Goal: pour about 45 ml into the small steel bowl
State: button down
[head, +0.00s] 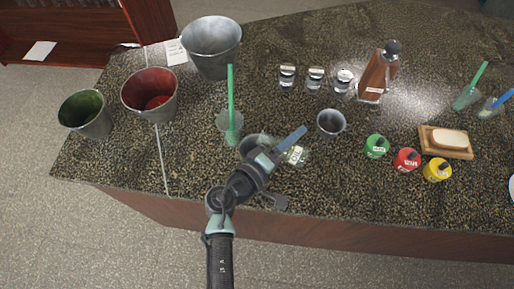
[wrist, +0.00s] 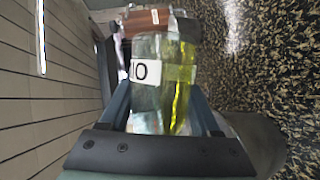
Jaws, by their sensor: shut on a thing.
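My gripper (head: 286,143) is shut on a clear bottle (head: 297,155) with a white label, above the counter's front part. In the wrist view the bottle (wrist: 163,85) sits between the fingers, with yellow-green liquid gathered along its right side; it appears tilted. The small steel bowl (head: 331,122) stands upright on the counter, right of the gripper and apart from the bottle. I cannot make out liquid in it. A wider grey bowl (head: 251,146) is partly hidden behind my wrist. No stream of liquid is visible.
A tumbler with a green straw (head: 231,125) stands left of the gripper. Green (head: 376,147), red (head: 407,160) and yellow (head: 437,170) pots and a soap board (head: 446,151) stand right. Small glasses (head: 315,79), a brown bottle (head: 376,75) and buckets (head: 211,48) stand farther back.

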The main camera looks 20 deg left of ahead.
jog(key=shift+r+n, duration=0.2)
jog(key=shift+n, duration=0.2)
jog(key=shift+r+n+t+h+b, duration=0.3)
jog(key=shift+r+n+b, duration=0.05)
jog(key=shift+n+b, duration=0.05)
dwell(1.5)
jog(key=shift+n+b, duration=0.3)
jog(key=shift+b, duration=0.05)
dwell(0.6)
jog(key=m+p, duration=0.1)
jog(key=m, duration=0.1)
jog(key=m+g+y+p, duration=0.1)
jog(key=p, duration=0.1)
jog(key=shift+d+f+m, duration=0.1)
jog(key=shift+f+m, duration=0.2)
jog(key=shift+m, duration=0.1)
jog(key=shift+r, duration=0.1)
dwell(0.4)
